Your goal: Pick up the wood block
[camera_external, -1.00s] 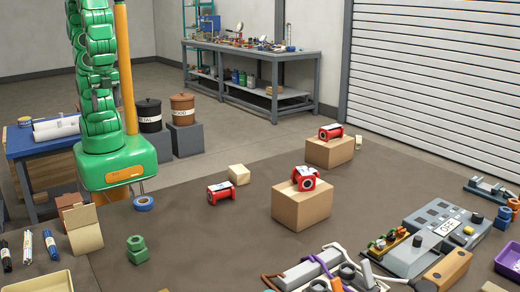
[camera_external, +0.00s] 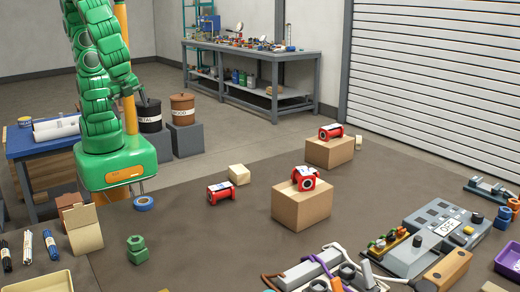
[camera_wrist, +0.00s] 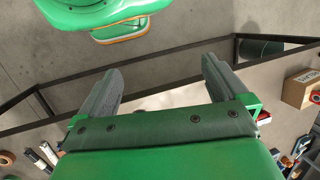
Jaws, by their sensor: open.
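A pale wood block (camera_external: 239,174) sits on the brown surface in the external view, just behind a red valve-like part (camera_external: 221,192). I cannot make the block out in the wrist view. My gripper (camera_wrist: 162,70) shows in the wrist view with its two grey fingers spread apart and nothing between them. In the external view the end of my arm is folded high beside my green base, well to the left of the block and above it, near the dark METAL bin.
Two cardboard boxes (camera_external: 301,206) (camera_external: 330,151) carrying red parts stand right of the block. A grey control panel (camera_external: 438,238) and cables crowd the front right. The surface left of the block is fairly clear.

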